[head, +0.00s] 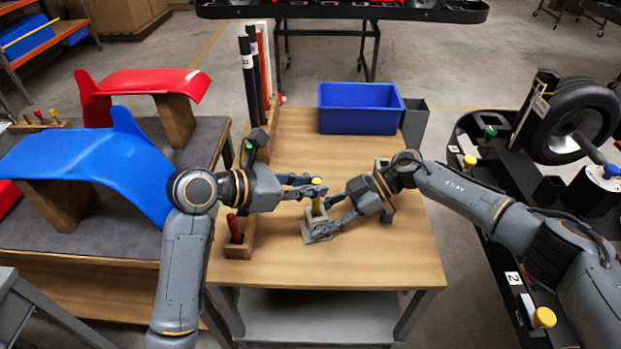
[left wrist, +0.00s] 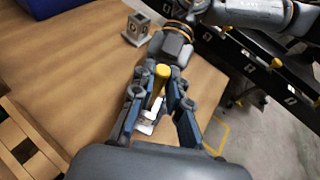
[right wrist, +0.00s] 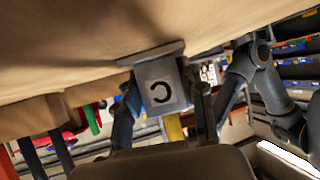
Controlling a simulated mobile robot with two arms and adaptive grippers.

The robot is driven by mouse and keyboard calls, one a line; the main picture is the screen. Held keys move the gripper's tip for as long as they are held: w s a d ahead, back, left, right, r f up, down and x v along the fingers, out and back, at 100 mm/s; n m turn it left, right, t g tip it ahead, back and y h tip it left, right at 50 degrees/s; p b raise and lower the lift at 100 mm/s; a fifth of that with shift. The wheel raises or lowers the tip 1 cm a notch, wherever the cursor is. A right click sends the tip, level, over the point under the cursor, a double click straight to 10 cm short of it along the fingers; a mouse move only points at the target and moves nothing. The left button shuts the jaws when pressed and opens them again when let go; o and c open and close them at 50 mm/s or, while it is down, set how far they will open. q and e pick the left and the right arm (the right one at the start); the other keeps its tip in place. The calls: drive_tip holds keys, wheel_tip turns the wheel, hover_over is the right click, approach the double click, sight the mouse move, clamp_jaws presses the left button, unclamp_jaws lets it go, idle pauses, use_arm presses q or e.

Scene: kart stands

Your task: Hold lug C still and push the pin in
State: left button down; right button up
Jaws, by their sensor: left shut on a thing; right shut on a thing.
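Lug C (right wrist: 160,86), a grey block on a flat base, stands on the wooden table; its letter faces the right wrist camera. In the head view lug C (head: 319,229) is partly covered by my right gripper (head: 335,212), whose fingers are shut on its sides. The yellow pin (head: 317,205) stands upright at the top of lug C; how deep it sits is hidden. My left gripper (head: 308,187) is shut on the pin's upper part. In the left wrist view the pin (left wrist: 158,82) shows between the fingers, above the pale lug.
A second lug, marked D (left wrist: 138,28), stands farther along the table (head: 390,260). A wooden rack (head: 240,250) with a red-handled pin (head: 235,228) lines the left edge. A blue bin (head: 360,108) and grey container (head: 414,122) stand at the back. The table's front right is clear.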

use_arm(q)
drive_tip(key=shift+f, duration=1.2)
use_arm(e)
drive_tip(key=shift+f, duration=0.1)
use_arm(q)
drive_tip(key=c, duration=1.2)
unclamp_jaws()
drive_tip(key=shift+f, duration=0.1)
drive_tip(key=v, duration=1.2)
